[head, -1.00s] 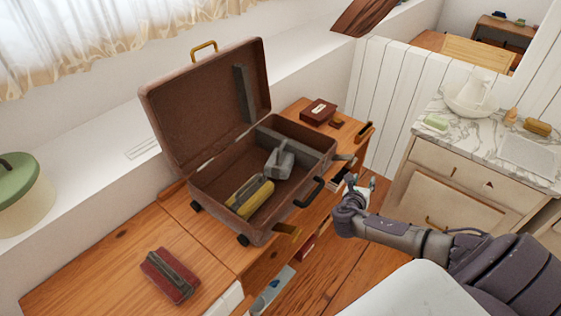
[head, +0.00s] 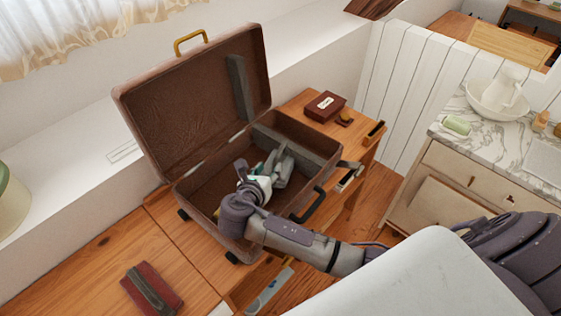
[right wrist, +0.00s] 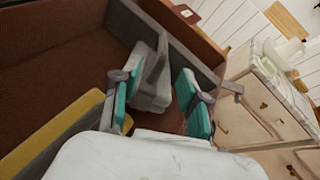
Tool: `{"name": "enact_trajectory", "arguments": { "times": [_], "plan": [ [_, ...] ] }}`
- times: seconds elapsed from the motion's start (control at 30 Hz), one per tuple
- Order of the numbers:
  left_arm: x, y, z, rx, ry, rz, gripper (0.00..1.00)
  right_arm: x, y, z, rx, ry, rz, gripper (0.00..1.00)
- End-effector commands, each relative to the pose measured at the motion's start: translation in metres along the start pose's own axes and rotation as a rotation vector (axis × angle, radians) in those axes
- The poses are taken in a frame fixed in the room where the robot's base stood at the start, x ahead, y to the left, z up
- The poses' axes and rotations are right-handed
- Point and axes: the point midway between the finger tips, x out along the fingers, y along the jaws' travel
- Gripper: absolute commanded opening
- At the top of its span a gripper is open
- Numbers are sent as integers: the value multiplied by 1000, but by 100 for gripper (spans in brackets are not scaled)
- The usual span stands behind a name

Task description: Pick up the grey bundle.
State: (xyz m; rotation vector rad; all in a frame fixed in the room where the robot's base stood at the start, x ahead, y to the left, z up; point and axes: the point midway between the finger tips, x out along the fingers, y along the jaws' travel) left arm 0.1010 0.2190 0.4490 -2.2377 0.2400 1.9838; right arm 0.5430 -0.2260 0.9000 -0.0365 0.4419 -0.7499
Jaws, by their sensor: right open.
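The grey bundle (head: 284,167) lies in the open brown suitcase (head: 187,187), towards its right end. My right gripper (head: 264,170) reaches down into the suitcase, just left of the bundle in the head view, and hides part of it. In the right wrist view, the teal fingers of my right gripper (right wrist: 158,92) are spread apart, with the grey bundle (right wrist: 151,92) seen between them. I cannot tell whether either finger touches it. My left gripper is not in view.
A yellow bundle (right wrist: 57,135) lies left of the gripper in the suitcase, mostly hidden in the head view. The raised lid (head: 195,105) stands behind. A washstand (head: 470,180) stands at right.

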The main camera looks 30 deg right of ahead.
Motion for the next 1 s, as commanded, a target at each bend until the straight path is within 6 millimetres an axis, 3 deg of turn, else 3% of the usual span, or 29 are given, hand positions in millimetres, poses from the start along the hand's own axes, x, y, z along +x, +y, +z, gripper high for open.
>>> {"name": "enact_trajectory", "arguments": {
  "times": [0.1,0.23,0.37,0.63,0.8,1.0],
  "plan": [
    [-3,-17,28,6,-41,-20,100,26,-1,1,-2,-2,-4,44],
    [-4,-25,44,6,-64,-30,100,46,-1,1,-2,-2,-2,44],
    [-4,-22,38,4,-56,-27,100,55,-1,1,0,-1,-1,44],
    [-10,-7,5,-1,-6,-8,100,88,-4,10,0,-2,-4,44],
    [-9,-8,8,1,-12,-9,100,106,-3,7,-2,0,0,44],
    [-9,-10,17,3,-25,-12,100,108,-3,6,0,0,1,44]
  ]
}}
